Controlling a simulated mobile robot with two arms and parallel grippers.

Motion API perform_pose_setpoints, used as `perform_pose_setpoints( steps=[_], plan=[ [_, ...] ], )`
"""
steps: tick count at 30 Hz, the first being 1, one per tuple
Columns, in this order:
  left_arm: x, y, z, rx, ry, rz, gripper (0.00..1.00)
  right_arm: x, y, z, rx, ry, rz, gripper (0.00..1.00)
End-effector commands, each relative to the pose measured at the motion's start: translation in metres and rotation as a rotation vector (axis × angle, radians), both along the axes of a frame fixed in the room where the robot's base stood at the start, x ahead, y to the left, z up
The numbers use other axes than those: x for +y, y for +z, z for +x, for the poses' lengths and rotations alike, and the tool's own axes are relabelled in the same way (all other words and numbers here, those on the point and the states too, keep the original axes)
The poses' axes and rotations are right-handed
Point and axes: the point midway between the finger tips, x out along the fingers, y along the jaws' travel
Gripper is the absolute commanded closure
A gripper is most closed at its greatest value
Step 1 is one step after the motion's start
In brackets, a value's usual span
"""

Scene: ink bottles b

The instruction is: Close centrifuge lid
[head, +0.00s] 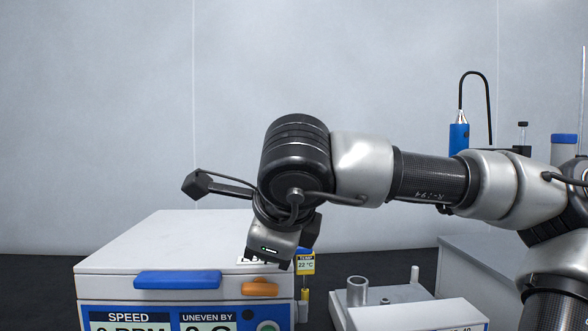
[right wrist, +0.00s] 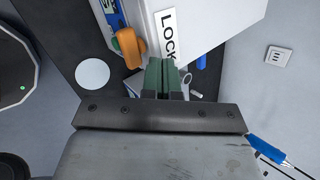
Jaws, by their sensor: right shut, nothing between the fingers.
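The centrifuge (head: 100,289) stands at the lower left of the head view. Its white lid (head: 165,240) lies flat over the body, with a blue handle (head: 178,279) on the front edge. An orange latch (head: 260,287) is at the front right and also shows in the right wrist view (right wrist: 128,47). A "LOCK" label (right wrist: 165,33) is on the lid beside the latch. My right gripper (right wrist: 168,65) is shut and empty, its green-padded fingers together at the label's edge. I cannot tell whether they touch the lid. My left gripper is not in view.
A yellow temperature tag (head: 305,264) stands just right of the centrifuge. A blue tool with a black cable (head: 459,134) hangs behind my right arm.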

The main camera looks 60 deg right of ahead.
Motion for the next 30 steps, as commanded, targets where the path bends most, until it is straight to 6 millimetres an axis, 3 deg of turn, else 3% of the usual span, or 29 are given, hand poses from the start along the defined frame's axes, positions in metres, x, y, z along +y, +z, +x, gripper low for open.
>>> perform_pose_setpoints(
  steps=[12, 21, 30],
  plan=[
    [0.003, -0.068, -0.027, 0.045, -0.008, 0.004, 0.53, -0.003, 0.039, -0.008, -0.004, 0.007, -0.003, 1.0],
    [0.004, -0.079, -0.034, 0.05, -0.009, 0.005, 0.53, 0.035, 0.069, -0.053, -0.003, 0.006, -0.003, 1.0],
    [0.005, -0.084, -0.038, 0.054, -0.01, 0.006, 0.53, 0.049, 0.08, -0.069, -0.001, 0.006, 0.0, 1.0]
  ],
)
